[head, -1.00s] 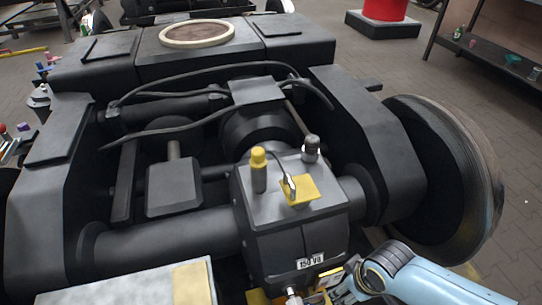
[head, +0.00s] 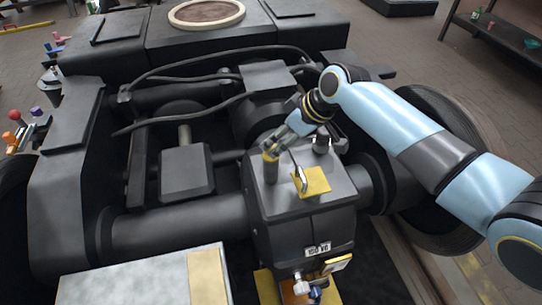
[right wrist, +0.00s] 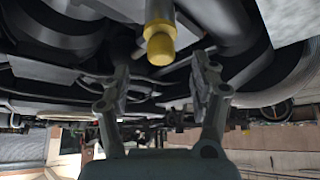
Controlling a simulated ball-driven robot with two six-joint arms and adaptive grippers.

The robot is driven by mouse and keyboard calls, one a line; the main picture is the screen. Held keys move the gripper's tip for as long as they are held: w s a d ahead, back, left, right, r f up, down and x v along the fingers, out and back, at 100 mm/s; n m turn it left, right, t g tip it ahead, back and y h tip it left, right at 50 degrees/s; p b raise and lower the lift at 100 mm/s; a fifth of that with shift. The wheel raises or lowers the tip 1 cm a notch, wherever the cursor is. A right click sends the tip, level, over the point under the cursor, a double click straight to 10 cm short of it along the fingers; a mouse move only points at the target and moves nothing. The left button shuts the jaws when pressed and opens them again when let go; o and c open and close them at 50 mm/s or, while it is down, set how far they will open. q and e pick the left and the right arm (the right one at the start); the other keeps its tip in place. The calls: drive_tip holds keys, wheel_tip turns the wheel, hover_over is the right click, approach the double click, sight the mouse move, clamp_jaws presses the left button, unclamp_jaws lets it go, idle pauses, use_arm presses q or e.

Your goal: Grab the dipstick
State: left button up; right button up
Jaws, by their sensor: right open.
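The yellow-capped upright post, which looks like the dipstick (head: 271,173), stands on top of the dark gearbox housing (head: 300,228). My right gripper (head: 272,150) reaches over the housing from the right and is at the yellow cap, partly covering it in the head view. In the right wrist view the yellow cap (right wrist: 159,46) shows in the gap between the two spread fingers (right wrist: 162,72), at about the level of the tips or just past them. The fingers appear clear of it on both sides. My left gripper is not in view.
A yellow plate with a metal loop (head: 312,182) and a dark knob (head: 322,143) are close beside the post. Black cables (head: 215,80) arch over the bogie frame behind. A wheel (head: 440,225) is at right. A light panel (head: 130,280) lies in front.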

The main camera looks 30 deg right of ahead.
drive_tip(key=b+x, duration=0.1)
drive_tip(key=x, duration=0.4)
drive_tip(key=shift+s+f, duration=0.1)
drive_tip(key=c, duration=1.3)
drive_tip(key=shift+o, duration=0.2)
